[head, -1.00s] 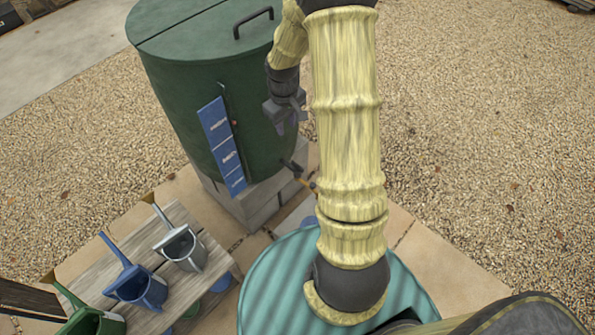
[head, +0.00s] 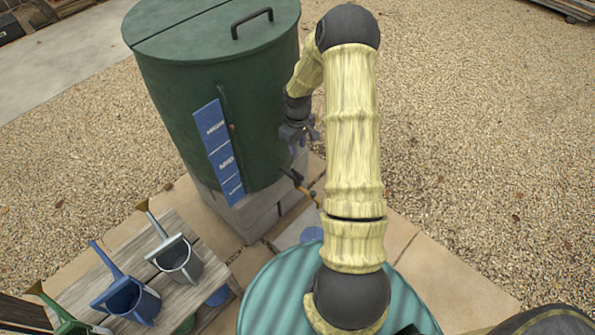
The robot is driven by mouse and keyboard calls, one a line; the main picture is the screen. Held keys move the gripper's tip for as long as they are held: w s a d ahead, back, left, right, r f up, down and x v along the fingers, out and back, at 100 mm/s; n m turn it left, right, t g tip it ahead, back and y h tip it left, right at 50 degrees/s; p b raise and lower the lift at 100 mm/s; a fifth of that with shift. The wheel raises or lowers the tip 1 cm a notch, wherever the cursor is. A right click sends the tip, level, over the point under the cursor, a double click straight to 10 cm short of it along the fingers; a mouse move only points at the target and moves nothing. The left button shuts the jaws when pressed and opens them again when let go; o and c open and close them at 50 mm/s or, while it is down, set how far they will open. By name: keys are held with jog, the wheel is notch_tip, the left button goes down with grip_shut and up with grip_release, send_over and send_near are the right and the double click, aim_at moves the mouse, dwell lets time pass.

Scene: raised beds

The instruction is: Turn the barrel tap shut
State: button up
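The green barrel (head: 180,105) stands on grey blocks at the upper left of the head view. Its tap (head: 304,188), a dark pipe with a brass-coloured end, sticks out low on the barrel's right side. The position of the tap's handle is too small to make out. My gripper (head: 299,138) is beside the barrel's right side, above the tap and apart from it in the picture. It is small and partly in shadow, so its finger opening cannot be made out.
A wooden bench (head: 205,262) at the lower left holds grey (head: 178,262), blue (head: 130,298) and green watering cans. A blue level board (head: 219,150) is on the barrel's front. A ribbed teal round thing (head: 262,300) is below my arm. Gravel on the right is clear.

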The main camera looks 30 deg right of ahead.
aim_at(297, 172)
notch_tip(297, 172, down, 14)
jog(key=shift+f+b, duration=0.2)
jog(key=shift+b, duration=0.45)
grip_shut()
